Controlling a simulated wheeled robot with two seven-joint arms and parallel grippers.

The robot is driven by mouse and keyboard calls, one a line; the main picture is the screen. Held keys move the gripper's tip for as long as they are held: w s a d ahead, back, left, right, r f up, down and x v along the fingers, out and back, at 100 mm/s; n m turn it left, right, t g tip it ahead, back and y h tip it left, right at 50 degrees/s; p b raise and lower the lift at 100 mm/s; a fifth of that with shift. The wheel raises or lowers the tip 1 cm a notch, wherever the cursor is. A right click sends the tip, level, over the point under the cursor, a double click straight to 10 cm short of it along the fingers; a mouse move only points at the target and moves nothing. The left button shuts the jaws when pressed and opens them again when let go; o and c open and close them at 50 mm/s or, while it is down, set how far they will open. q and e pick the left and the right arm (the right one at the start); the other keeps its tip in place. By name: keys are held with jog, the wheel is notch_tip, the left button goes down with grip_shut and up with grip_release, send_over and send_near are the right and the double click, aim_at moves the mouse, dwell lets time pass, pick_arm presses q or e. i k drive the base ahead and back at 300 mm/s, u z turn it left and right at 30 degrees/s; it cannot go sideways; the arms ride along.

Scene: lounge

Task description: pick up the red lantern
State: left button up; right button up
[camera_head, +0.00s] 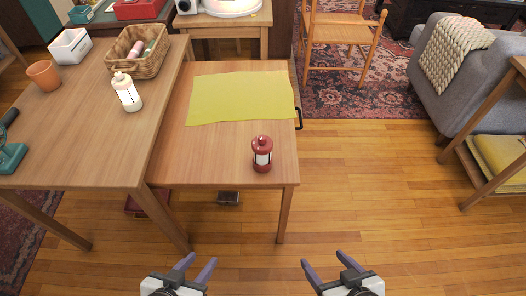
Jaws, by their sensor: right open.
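The red lantern (262,154) stands upright near the front right corner of the smaller wooden table (215,164). It has a red top and base with a pale middle. My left gripper (196,268) is at the bottom of the view, in front of the table and left of the lantern, with its fingers apart and nothing between them. My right gripper (324,265) is also at the bottom, right of the lantern, open and empty. Both are well apart from the lantern.
A yellow-green cloth (240,97) lies behind the lantern. A larger table (90,140) on the left holds a cream lantern-like bottle (126,92), a wicker basket (138,50), a white box (70,46) and a terracotta pot (44,75). A black handle (299,118) sticks out at the smaller table's right edge.

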aim_at(262, 159)
jog(key=z, duration=1.25)
jog(key=k, duration=1.1)
jog(key=u, duration=1.7)
jog(key=i, duration=0.5)
